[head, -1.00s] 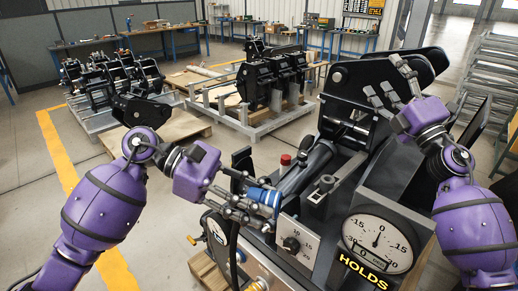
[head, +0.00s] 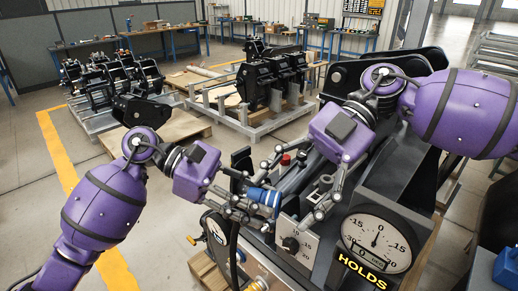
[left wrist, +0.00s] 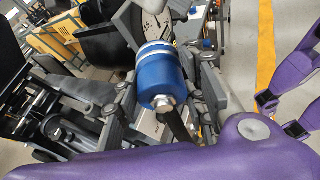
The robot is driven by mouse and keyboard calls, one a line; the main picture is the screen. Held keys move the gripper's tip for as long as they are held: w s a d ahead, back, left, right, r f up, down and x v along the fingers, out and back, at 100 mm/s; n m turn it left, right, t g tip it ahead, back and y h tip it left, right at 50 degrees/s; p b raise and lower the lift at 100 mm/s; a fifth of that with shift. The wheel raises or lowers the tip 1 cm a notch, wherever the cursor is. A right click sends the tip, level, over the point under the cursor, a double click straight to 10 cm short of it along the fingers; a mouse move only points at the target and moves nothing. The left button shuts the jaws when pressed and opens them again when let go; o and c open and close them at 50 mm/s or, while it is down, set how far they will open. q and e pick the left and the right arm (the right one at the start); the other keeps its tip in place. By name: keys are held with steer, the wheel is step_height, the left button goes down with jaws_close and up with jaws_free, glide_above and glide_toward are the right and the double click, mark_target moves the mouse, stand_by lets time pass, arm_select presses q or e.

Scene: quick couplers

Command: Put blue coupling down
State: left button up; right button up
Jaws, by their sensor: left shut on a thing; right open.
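The blue coupling (head: 263,197) is a short blue cylinder with a pale band and a metal end. My left gripper (head: 256,201) is shut on it and holds it at the front left of the black machine. In the left wrist view the blue coupling (left wrist: 161,77) sits between the fingers of my left gripper (left wrist: 165,90), with its metal nut end facing the camera. A dark hose hangs below the coupling in the head view; whether it is joined to the coupling I cannot tell. My right gripper (head: 315,188) is open, pointing down over the machine's top.
The machine carries a round gauge (head: 376,242), a knob (head: 291,244) on a pale panel and a red button (head: 286,160). Pallets with black parts (head: 275,80) stand behind. Open floor with a yellow line lies at left. A blue object (head: 507,266) shows at the right edge.

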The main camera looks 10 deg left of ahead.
arm_select(q)
steer(key=shift+w+a, duration=0.1)
steer(key=shift+a, duration=0.1)
arm_select(e)
steer(key=a+n+t+h, duration=0.2)
steer(key=a+h, duration=0.1)
steer(key=h, duration=0.2)
arm_select(q)
steer(key=shift+d, duration=0.1)
arm_select(e)
steer(key=n+t+h, duration=0.2)
steer(key=t+h, duration=0.2)
steer(key=t, duration=0.3)
glide_toward(260, 193)
steer(key=f, duration=0.3)
steer(key=w+f, duration=0.1)
steer(key=f, duration=0.3)
steer(key=w+f, duration=0.1)
steer(key=f, duration=0.3)
steer(key=shift+d+f, duration=0.15)
steer(key=shift+c, duration=0.6)
steer(key=c, duration=1.1)
arm_select(q)
steer(key=o, duration=1.4)
steer(key=shift+c, duration=0.2)
arm_select(e)
steer(key=shift+c, duration=0.6)
